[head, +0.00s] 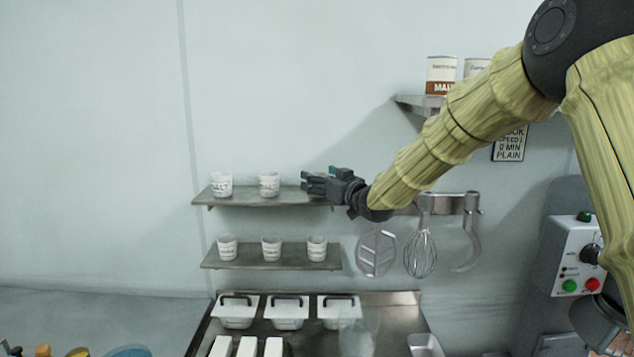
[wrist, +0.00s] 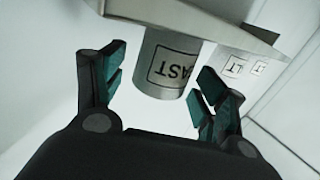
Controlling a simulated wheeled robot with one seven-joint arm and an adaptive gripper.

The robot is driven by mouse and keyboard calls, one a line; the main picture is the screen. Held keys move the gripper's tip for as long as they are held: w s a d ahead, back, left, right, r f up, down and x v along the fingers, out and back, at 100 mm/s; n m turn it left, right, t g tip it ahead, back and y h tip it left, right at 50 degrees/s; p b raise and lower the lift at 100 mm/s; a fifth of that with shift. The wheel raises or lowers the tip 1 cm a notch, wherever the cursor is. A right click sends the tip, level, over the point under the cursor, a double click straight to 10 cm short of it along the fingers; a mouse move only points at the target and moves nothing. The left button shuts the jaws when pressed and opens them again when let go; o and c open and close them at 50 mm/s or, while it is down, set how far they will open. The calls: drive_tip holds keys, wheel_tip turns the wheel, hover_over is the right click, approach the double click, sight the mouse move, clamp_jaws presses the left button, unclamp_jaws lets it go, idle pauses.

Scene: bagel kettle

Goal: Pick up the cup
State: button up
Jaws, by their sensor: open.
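The fingers are open, one to each side of the cup, with a visible gap. In the head view my gripper (head: 318,184) is at the right end of the upper shelf (head: 245,202) and hides whatever stands behind it. Two white labelled cups stand upright on that shelf to its left, a far-left cup (head: 220,185) and a nearer cup (head: 269,184).
A lower shelf (head: 270,262) holds three more small cups. Hanging tools, among them a whisk (head: 420,252), are to the right below my arm. A higher shelf (head: 420,104) carries cans. White lidded bins (head: 287,313) stand on the counter. The wall at left is bare.

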drive_tip(key=shift+x, duration=0.8)
drive_tip(key=c, duration=1.1)
drive_tip(key=shift+r, duration=0.15)
